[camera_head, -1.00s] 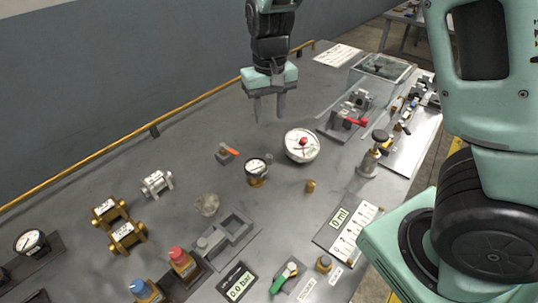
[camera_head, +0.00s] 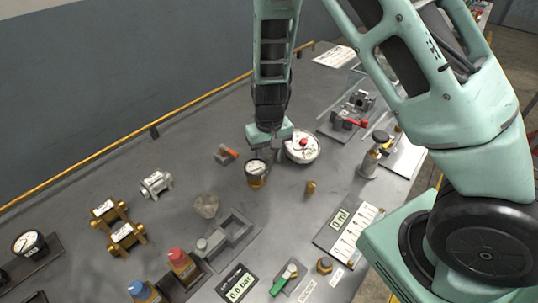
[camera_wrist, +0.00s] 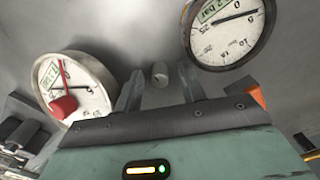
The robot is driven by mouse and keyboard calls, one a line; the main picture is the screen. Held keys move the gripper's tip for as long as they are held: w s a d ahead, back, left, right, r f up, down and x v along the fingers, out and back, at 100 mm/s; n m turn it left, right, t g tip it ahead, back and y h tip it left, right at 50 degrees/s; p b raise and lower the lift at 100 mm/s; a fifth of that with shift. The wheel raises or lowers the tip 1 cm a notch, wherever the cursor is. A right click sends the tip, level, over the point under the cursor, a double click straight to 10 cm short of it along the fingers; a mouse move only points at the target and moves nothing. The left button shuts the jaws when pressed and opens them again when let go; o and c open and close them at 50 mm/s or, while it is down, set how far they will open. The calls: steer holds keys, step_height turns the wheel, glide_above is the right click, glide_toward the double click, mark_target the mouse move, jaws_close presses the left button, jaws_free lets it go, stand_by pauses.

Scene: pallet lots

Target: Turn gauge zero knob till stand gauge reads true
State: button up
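A small round gauge (camera_head: 256,168) with a white dial and brass body stands mid-table. In the wrist view its dial (camera_wrist: 225,30) is at the upper right, with a black needle and a green label ending in "2 bar". A larger white gauge (camera_head: 302,148) with a red centre knob (camera_head: 303,142) stands right of it; its dial also shows in the wrist view (camera_wrist: 88,88). My gripper (camera_head: 268,150) is low between the gauges. In the wrist view its fingers are apart, either side of a small grey knob (camera_wrist: 159,74); contact cannot be told.
An orange-handled part (camera_head: 227,154) lies left of the small gauge. A brass peg (camera_head: 310,188) stands to the right, and a translucent cup (camera_head: 206,205) to the front left. A red-handled valve (camera_head: 347,120) and a plunger-like fitting (camera_head: 372,160) stand further right.

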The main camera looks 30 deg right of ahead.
mark_target(269, 156)
steer(key=shift+c, duration=0.3)
jaws_close()
steer(key=m+p, duration=0.2)
steer(key=shift+r+m, duration=0.25)
steer(key=shift+m, duration=0.15)
steer(key=shift+f+m+p, duration=0.2)
steer(key=shift+m+p, duration=0.3)
steer(key=shift+m, duration=0.8)
steer(key=shift+o, duration=0.3)
jaws_free()
steer(key=shift+r, duration=0.1)
step_height(269, 156, up, 17)
